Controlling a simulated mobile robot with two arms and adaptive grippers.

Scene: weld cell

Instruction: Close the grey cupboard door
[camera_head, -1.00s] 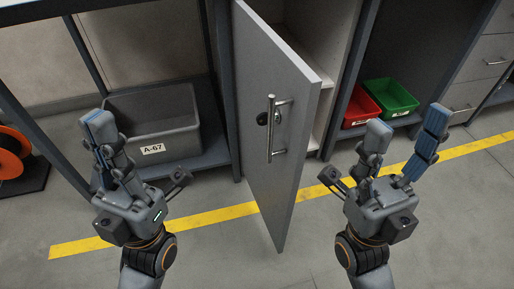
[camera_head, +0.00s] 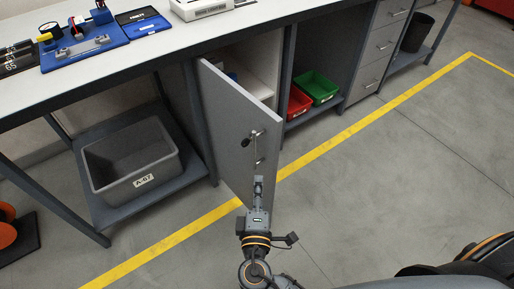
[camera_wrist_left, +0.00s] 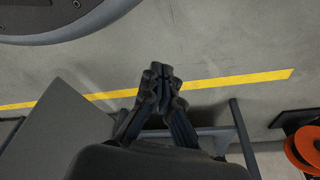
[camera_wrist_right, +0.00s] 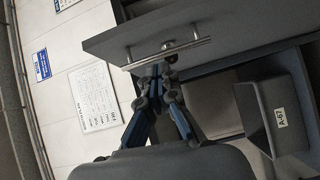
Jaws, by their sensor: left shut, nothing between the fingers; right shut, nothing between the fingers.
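The grey cupboard door (camera_head: 232,125) stands open, swung out from the cupboard under the bench. Its metal bar handle (camera_head: 256,148) is on the face turned towards the grey bin. My right gripper (camera_head: 258,182) is shut and empty, low in front of the door near the handle. In the right wrist view its fingertips (camera_wrist_right: 160,72) are close to the handle (camera_wrist_right: 168,52); I cannot tell if they touch. My left gripper (camera_wrist_left: 160,72) shows only in the left wrist view, shut and empty above the floor. A grey panel (camera_wrist_left: 55,130) lies beside it, perhaps the door.
A grey bin (camera_head: 130,160) labelled A-67 sits on the low shelf left of the door. Red (camera_head: 298,101) and green (camera_head: 318,87) bins stand right of the cupboard. The bench top (camera_head: 150,50) overhangs. Floor (camera_head: 400,170) to the right is clear.

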